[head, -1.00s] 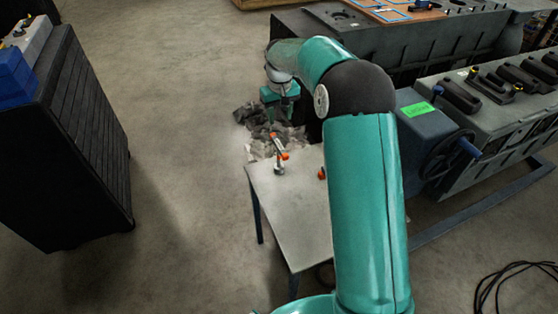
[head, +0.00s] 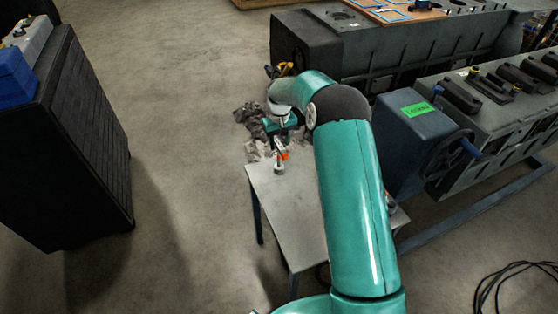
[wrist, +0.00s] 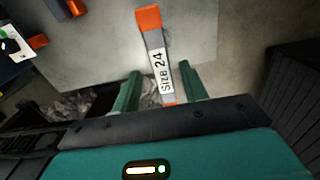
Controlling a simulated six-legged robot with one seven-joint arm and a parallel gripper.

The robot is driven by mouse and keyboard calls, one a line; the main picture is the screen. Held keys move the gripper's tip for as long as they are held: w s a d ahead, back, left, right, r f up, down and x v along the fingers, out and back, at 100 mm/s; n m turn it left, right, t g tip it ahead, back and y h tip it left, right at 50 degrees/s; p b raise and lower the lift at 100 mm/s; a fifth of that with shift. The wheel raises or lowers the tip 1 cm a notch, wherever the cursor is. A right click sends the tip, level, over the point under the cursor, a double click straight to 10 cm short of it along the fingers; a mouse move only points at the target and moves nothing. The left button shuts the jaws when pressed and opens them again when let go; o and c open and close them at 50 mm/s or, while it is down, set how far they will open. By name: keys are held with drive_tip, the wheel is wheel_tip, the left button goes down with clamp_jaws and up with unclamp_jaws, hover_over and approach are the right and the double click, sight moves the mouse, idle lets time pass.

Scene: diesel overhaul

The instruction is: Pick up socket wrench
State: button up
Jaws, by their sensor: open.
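The socket wrench (head: 279,158) lies at the far edge of the small table (head: 285,205) in the head view. In the wrist view the wrench (wrist: 151,43) has orange ends and a white label reading "SIZE 24". My gripper (wrist: 159,72) is open, with one green finger on each side of the wrench's labelled shaft. No contact between the fingers and the wrench can be made out. In the head view my gripper (head: 282,138) is over the table's far edge, and my arm hides part of the tabletop.
Other orange-ended items (wrist: 38,41) lie to the left in the wrist view. Crumpled grey rags (head: 249,118) are beyond the table. A dark cabinet (head: 65,140) stands left, and engine blocks (head: 375,50) stand behind and right. Floor between cabinet and table is clear.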

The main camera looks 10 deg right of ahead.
sight(279, 166)
drive_tip(key=f, duration=0.3)
drive_tip(key=shift+s+a+f, duration=0.15)
drive_tip(key=shift+s+f, duration=0.15)
drive_tip(key=shift+f, duration=0.65)
drive_tip(key=shift+w+r, duration=0.1)
clamp_jaws()
